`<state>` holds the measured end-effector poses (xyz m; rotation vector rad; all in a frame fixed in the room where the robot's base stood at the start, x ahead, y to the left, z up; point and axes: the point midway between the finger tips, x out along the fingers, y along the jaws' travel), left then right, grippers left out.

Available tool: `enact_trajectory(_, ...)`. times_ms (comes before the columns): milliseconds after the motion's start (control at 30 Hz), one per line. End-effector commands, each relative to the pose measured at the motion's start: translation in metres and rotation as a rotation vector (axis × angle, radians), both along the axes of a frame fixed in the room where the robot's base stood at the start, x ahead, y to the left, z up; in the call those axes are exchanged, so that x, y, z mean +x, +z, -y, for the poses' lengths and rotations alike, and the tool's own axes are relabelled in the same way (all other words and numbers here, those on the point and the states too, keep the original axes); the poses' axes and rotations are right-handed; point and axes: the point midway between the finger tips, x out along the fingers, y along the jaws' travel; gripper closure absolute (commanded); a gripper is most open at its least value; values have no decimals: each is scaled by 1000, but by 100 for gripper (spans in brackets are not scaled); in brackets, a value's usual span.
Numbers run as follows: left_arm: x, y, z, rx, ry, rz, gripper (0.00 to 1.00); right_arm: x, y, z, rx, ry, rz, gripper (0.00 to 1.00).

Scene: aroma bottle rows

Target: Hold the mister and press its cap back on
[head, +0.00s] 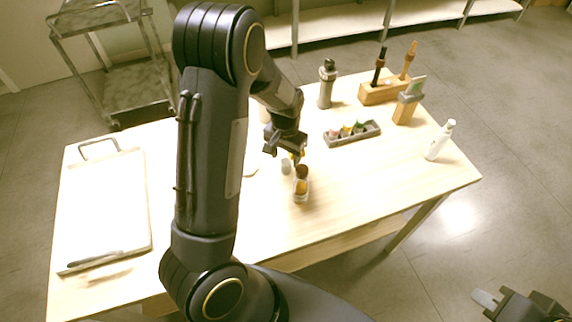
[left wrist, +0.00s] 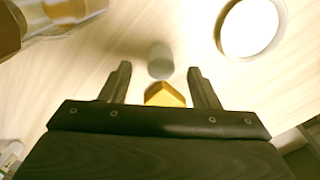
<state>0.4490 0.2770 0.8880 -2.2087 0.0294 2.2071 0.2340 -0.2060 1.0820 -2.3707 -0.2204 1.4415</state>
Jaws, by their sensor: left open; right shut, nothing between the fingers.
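My left gripper (head: 286,152) is open, low over the middle of the table. In the left wrist view its two fingers (left wrist: 160,85) stand apart, with a gold, angular piece (left wrist: 165,96) between them; I cannot tell whether they touch it. A small grey cylinder (left wrist: 160,62) is just beyond the fingertips; it also shows in the head view (head: 286,167). I cannot tell for sure which is the mister and which its cap. A white bottle with a nozzle (head: 440,140) stands upright at the table's right edge. My right gripper (head: 487,299) is shut and empty, off the table at lower right.
A glass jar with a brown top (head: 301,188) stands close to my left gripper. A round white-centred thing (left wrist: 250,27) lies beyond it. A grey tray of small bottles (head: 352,133), a wooden holder (head: 384,92) and a dark bottle (head: 327,85) stand behind. A clipboard (head: 103,210) lies left.

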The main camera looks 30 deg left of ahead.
Motion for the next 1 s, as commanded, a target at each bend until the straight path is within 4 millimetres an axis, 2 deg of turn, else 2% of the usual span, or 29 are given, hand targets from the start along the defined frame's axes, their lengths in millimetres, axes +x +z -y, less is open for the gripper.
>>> enact_trajectory(133, 1, -8, -1, 1, 0, -6, 44, 0, 4, 0, 0, 0, 0, 100)
enact_trajectory(433, 6, -48, -2, 0, 1, -3, 44, 0, 13, 0, 0, 0, 0, 100)
enact_trajectory(833, 7, -52, -2, 0, 0, -1, 44, 0, 13, 0, 0, 0, 0, 100)
enact_trajectory(1000, 7, -52, -2, 0, 0, -1, 67, 0, 13, 0, 0, 0, 0, 100)
